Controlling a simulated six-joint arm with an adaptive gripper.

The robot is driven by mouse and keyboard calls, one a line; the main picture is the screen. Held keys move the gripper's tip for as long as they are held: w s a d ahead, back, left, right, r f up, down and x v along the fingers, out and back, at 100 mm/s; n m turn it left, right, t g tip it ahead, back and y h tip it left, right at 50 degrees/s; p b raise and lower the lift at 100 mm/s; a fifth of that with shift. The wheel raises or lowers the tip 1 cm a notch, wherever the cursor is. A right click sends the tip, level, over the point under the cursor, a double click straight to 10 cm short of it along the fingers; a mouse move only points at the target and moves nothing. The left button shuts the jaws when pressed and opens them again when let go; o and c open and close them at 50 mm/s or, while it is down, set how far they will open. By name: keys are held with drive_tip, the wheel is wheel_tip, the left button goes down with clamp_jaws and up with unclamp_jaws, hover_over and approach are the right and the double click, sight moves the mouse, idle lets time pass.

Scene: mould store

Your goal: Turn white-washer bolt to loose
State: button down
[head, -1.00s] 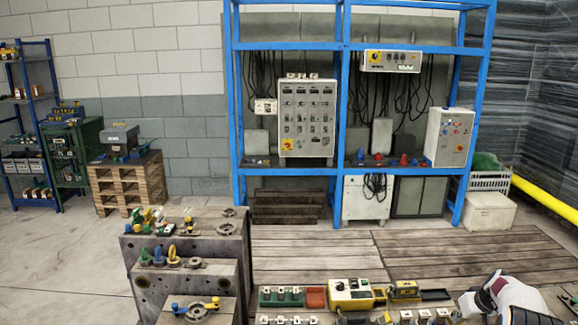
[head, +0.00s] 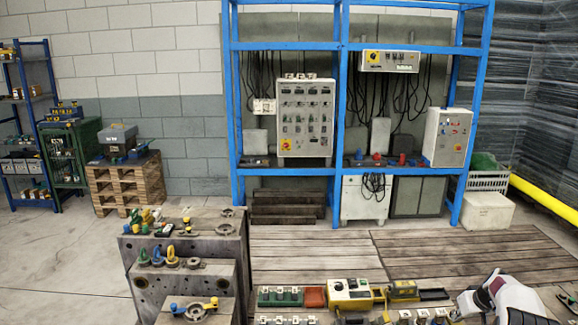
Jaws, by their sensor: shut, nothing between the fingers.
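A white and dark part of my arm shows at the lower right, above the front row of equipment. I cannot make out my gripper's fingers there. No bolt with a white washer can be told for sure at this size. Small white squares sit on a green block (head: 281,296) at the bottom centre. More white squares show on items along the bottom edge (head: 424,317), partly cut off by the frame. Whether any of these are washers or markings cannot be told.
A yellow and white control box (head: 351,294) stands beside a red bin (head: 313,297). Steel mould blocks (head: 187,248) carry eyebolts and clamps at left. A blue rack (head: 234,110) holds control cabinets behind. Wooden floor boards (head: 310,255) between are clear.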

drive_tip(key=shift+d, duration=0.75)
drive_tip(key=shift+w+d+r, duration=0.1)
drive_tip(key=shift+d, duration=0.15)
idle(0.7)
drive_tip(key=shift+s+d, duration=0.15)
drive_tip(key=shift+s, duration=0.25)
idle(0.3)
drive_tip(key=shift+r, duration=2.95)
